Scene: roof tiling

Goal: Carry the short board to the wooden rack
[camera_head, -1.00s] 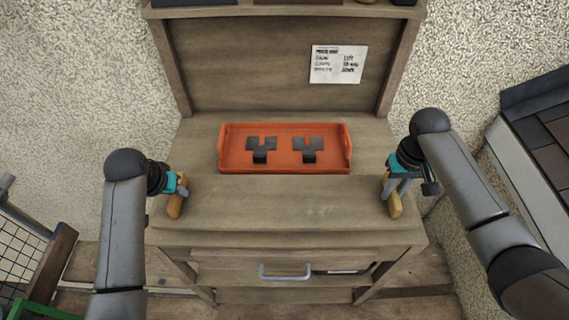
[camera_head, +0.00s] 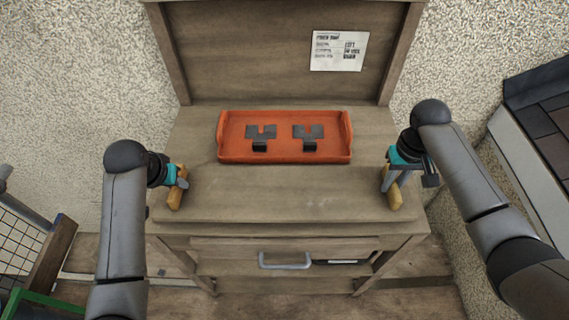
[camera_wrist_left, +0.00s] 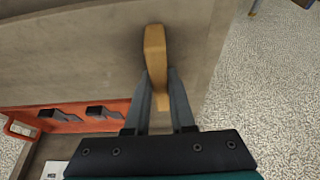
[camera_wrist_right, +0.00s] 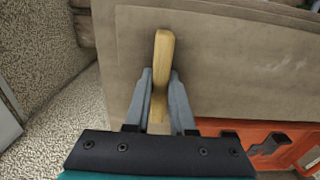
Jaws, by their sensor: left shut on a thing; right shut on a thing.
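The short board (camera_head: 285,194) is a flat grey-brown plank with a yellow wooden handle at each end, in front of the orange tray. Its colour nearly matches the workbench, so the gap between them is hard to judge. My left gripper (camera_head: 180,184) is shut on the left handle, which also shows between its fingers in the left wrist view (camera_wrist_left: 156,60). My right gripper (camera_head: 393,182) is shut on the right handle, also seen in the right wrist view (camera_wrist_right: 162,60). I cannot identify the wooden rack for certain in these views.
The orange tray (camera_head: 228,153) with two dark brackets sits on the workbench (camera_head: 365,125) behind the board. The bench has a back panel with a paper note (camera_head: 338,50) and a drawer handle (camera_head: 284,262). A wooden post (camera_head: 52,255) and grid stand lower left; dark tiles (camera_head: 545,130) lie right.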

